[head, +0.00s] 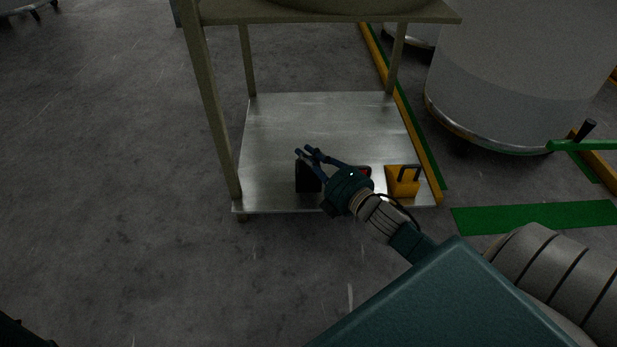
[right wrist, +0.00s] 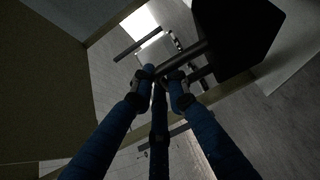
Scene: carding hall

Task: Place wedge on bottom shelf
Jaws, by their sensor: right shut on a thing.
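My right gripper (head: 308,154) reaches in over the bottom shelf (head: 300,120) of a metal rack, near its front edge. It is shut on the dark bar handle of a black block, which I take as the wedge (head: 307,178). In the right wrist view the fingertips (right wrist: 164,78) are at the handle, and the black body of the wedge (right wrist: 235,35) is at the upper right. The wedge is upright over the shelf's front part; I cannot tell whether it touches the shelf.
A yellow block (head: 402,184) with a dark handle stands at the shelf's front right corner. A red thing (head: 364,171) shows partly behind my gripper. Rack posts (head: 211,110) frame the shelf, under an upper shelf (head: 330,15). The shelf's back and left are clear. A large grey drum (head: 520,75) stands right.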

